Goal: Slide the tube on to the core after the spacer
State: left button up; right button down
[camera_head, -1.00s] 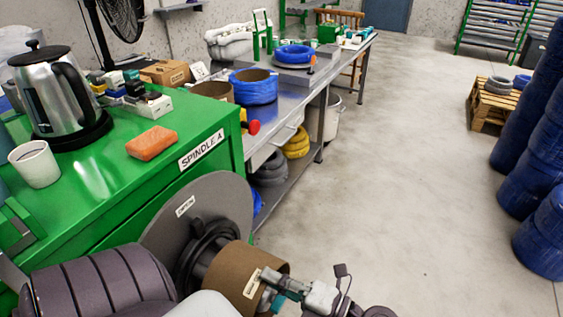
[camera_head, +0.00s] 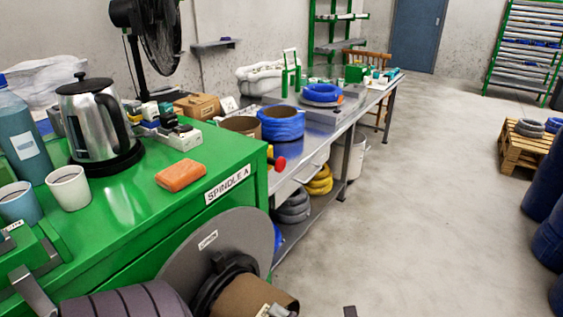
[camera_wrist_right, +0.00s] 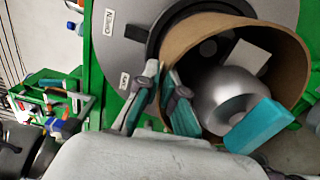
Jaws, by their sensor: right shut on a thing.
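The brown cardboard tube (camera_head: 250,296) is at the bottom edge of the head view, beside the black spacer ring (camera_head: 214,285) and the large grey disc (camera_head: 226,243). I cannot tell whether tube and ring touch. In the right wrist view the tube (camera_wrist_right: 291,62) is seen into its open end, with a silver rounded core end (camera_wrist_right: 228,92) inside it. My right gripper (camera_wrist_right: 163,82) is shut on the tube's wall, one teal finger on each side. In the head view only a sliver of this gripper (camera_head: 277,311) shows.
The green cabinet (camera_head: 118,240) marked SPINDLE A carries a kettle (camera_head: 95,125), cups and an orange block (camera_head: 181,175). A steel bench (camera_head: 320,128) with blue coils stands behind. A teal block (camera_wrist_right: 258,126) shows near the tube mouth.

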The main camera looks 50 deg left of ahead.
pick_arm(q)
jog(key=shift+w, duration=0.15)
jog(key=shift+s+f, duration=0.2)
pick_arm(e)
jog(key=shift+r, duration=0.1)
pick_arm(q)
jog(key=shift+s+d+f, duration=0.15)
jog(key=shift+d, duration=0.05)
dwell(0.7)
jog(key=shift+a, duration=0.2)
pick_arm(e)
jog(key=shift+x, duration=1.1)
dwell(0.7)
jog(key=shift+s+a+r, duration=0.1)
jog(key=shift+a+r, duration=0.05)
jog(key=shift+a, duration=0.05)
dwell(0.4)
pick_arm(q)
jog(key=shift+s, duration=0.2)
pick_arm(e)
jog(key=shift+f, duration=0.2)
dwell(0.3)
